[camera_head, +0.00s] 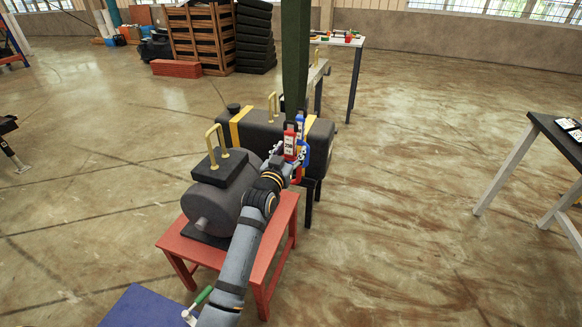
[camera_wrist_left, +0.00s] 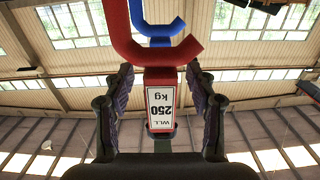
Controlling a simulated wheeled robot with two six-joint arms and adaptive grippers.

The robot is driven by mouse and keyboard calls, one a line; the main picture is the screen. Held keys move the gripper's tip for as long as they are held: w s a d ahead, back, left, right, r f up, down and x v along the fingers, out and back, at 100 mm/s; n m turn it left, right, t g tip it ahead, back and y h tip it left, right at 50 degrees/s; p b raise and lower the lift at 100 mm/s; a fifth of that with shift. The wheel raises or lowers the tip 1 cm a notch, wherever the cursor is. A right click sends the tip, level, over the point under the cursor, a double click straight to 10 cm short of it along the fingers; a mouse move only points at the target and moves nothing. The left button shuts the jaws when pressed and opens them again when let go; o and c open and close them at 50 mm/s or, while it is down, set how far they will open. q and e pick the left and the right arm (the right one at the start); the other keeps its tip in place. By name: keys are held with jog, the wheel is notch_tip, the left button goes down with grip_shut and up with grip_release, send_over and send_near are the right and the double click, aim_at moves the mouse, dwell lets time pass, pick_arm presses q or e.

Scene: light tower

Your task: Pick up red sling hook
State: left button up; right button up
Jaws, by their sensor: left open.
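The red sling hook (camera_head: 289,143) has a white label and hangs below a dark green sling (camera_head: 295,55). In the left wrist view the red hook (camera_wrist_left: 161,76) shows upside down, with its label reading WLL 250 kg. My left gripper (camera_head: 280,158) is at the red hook in the head view. In the left wrist view its open fingers (camera_wrist_left: 160,88) stand on both sides of the hook's labelled block, with gaps visible. A blue hook (camera_head: 300,122) hangs just behind the red one and also shows in the wrist view (camera_wrist_left: 165,28). My right gripper is not in view.
A grey motor with a yellow handle (camera_head: 218,190) stands on a red table (camera_head: 270,250) beside my left arm. A dark tank with yellow bands (camera_head: 262,130) lies behind the hooks. A dark-topped table (camera_head: 557,135) stands at the right. The floor between is clear.

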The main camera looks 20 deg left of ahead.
pick_arm(q)
jog(key=shift+w, duration=0.2)
jog(key=shift+s, duration=0.1)
jog(key=c, duration=1.2)
jog(key=shift+r, duration=0.2)
